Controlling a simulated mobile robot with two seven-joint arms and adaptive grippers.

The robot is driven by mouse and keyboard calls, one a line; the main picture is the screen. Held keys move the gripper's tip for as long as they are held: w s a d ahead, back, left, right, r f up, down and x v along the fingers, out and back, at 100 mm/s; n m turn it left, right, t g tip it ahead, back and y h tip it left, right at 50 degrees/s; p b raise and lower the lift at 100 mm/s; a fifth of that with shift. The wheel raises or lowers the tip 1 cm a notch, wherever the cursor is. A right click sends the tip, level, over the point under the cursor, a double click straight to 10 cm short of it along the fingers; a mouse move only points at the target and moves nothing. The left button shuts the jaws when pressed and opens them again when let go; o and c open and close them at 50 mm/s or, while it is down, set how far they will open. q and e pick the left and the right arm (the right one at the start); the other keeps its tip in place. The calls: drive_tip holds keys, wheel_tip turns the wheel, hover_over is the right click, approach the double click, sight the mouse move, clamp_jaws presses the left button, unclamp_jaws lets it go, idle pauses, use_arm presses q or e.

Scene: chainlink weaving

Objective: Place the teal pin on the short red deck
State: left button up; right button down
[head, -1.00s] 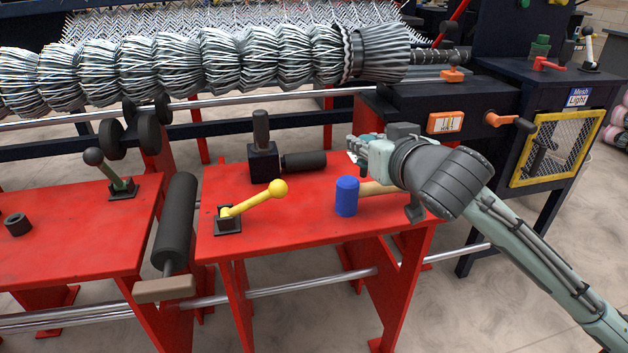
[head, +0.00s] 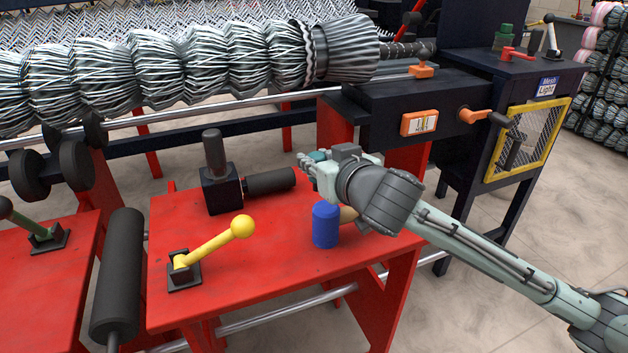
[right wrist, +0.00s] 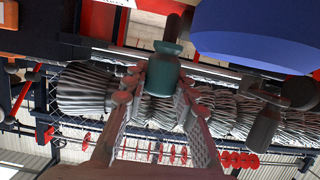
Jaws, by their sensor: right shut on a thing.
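The teal pin (right wrist: 163,75) is upright in the right wrist view, between the two fingers of my right gripper (right wrist: 160,82), which is shut on it. In the head view the right gripper (head: 308,168) is above the back right part of the middle red deck (head: 280,268); a small teal patch of the pin (head: 318,156) shows at the fingers. Another red deck (head: 45,285) is cut off at the left edge; I cannot tell which one is called short. My left gripper is not in view.
A blue mallet head (head: 325,225) stands on the middle deck below my gripper. A black block with a post (head: 220,188), a black cylinder (head: 270,181) and a yellow lever (head: 215,242) are also there. A black roller (head: 118,275) lies between the decks. The deck's front middle is clear.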

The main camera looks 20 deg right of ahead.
wheel_tip(320, 180, down, 4)
drive_tip(key=shift+r+b, duration=0.25)
drive_tip(key=shift+b, duration=0.05)
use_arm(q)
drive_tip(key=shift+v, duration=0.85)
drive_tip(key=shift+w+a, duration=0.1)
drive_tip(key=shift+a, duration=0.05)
use_arm(e)
drive_tip(key=shift+f, duration=0.25)
drive_tip(key=c, duration=1.2)
unclamp_jaws()
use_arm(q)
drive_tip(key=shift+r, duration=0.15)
